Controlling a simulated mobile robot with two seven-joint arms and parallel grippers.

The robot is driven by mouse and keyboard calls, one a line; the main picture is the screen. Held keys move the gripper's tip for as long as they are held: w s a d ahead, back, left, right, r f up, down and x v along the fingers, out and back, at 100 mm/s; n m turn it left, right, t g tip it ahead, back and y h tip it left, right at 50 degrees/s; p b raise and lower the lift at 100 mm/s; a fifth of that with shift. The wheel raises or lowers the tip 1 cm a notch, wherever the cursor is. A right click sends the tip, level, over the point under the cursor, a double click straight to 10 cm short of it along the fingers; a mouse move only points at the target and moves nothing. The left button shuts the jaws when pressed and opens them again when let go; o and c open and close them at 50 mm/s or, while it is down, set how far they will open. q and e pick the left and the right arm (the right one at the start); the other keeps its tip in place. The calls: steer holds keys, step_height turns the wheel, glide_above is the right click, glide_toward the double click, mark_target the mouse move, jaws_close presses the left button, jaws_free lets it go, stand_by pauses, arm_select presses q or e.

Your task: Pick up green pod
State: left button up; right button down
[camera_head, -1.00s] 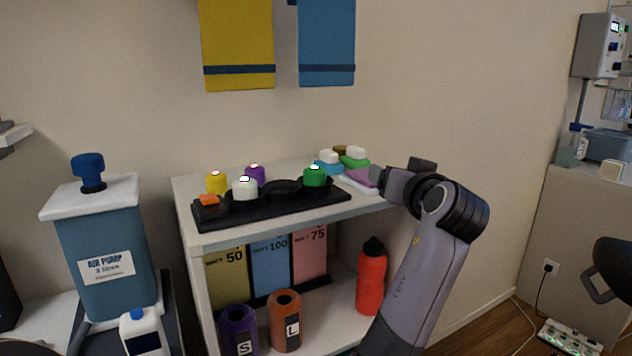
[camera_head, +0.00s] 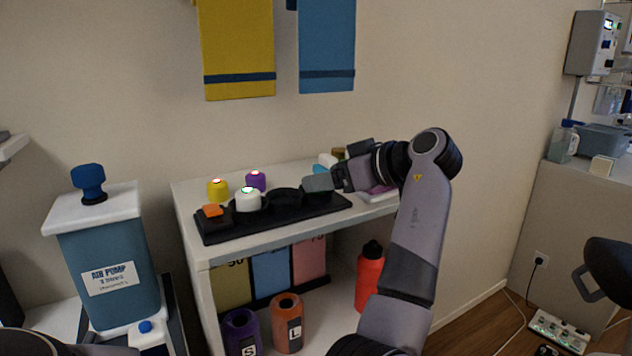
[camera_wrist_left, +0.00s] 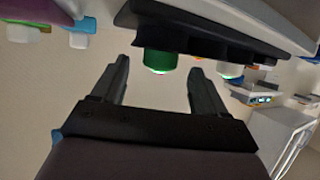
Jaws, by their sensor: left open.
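The green pod (camera_wrist_left: 159,60) shows in the left wrist view, upside down, at the black tray (camera_wrist_left: 190,35). It appears in line with the gap between my left gripper's fingers. My left gripper (camera_wrist_left: 159,72) is open, with one finger on each side of the pod in the picture; I see no contact. In the head view my left gripper (camera_head: 318,184) is over the right end of the black tray (camera_head: 275,222) and hides the green pod there.
A white pod (camera_head: 247,201), a yellow pod (camera_head: 218,190), a purple pod (camera_head: 256,181) and an orange block (camera_head: 212,211) are on or near the tray's left part. The white shelf (camera_head: 205,251) has a wall behind it. A red bottle (camera_head: 369,279) stands below.

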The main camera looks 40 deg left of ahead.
arm_select(q)
steer(key=shift+a+f, duration=0.3)
steer(key=shift+a, duration=0.35)
steer(key=c, duration=1.1)
steer(key=shift+c, duration=0.6)
steer(key=shift+r, duration=0.15)
